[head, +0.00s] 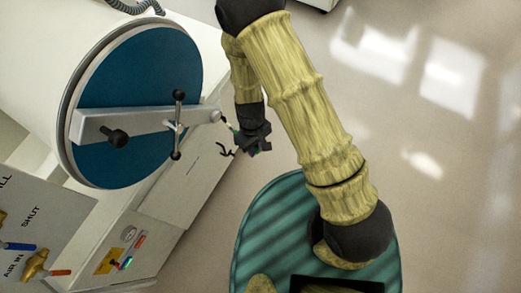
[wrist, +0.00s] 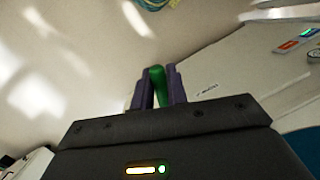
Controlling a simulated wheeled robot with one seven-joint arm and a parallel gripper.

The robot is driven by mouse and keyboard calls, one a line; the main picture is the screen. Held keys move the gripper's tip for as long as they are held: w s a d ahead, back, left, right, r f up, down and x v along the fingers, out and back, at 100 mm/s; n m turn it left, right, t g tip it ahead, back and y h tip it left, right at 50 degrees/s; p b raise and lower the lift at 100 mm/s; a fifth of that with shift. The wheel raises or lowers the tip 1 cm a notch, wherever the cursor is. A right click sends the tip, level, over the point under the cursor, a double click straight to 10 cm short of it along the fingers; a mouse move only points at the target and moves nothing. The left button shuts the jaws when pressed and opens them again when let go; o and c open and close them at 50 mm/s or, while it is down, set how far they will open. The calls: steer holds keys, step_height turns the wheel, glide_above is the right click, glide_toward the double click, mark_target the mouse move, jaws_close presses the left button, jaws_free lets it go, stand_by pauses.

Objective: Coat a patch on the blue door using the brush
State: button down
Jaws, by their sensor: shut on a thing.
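The blue door (head: 150,65) is a round disc with a pale rim at the left of the head view. A grey bar with a dark T-handle crosses it. A blue edge also shows at the lower right of the wrist view (wrist: 302,141). My gripper (head: 247,142) is right of the door, apart from it. In the wrist view my gripper (wrist: 159,92) has its purple fingers shut on a green handle, which I take as the brush (wrist: 159,86). The brush's bristle end cannot be made out, and I cannot see a coated patch on the door.
A coiled grey hose (head: 135,6) hangs above the door. The pale floor (head: 440,170) at right is clear.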

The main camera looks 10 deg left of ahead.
steer(key=shift+w+a, duration=0.3)
steer(key=shift+a, duration=0.45)
steer(key=shift+w+a+p, duration=0.35)
steer(key=shift+a, duration=0.5)
stand_by(0.4)
steer(key=shift+w, duration=0.1)
steer(key=shift+w+d, duration=0.3)
steer(key=shift+w, duration=0.3)
steer(key=shift+s, duration=0.15)
steer(key=shift+s+a, duration=0.35)
steer(key=shift+s, duration=0.25)
steer(key=shift+s+a, duration=0.3)
steer(key=shift+s, duration=0.25)
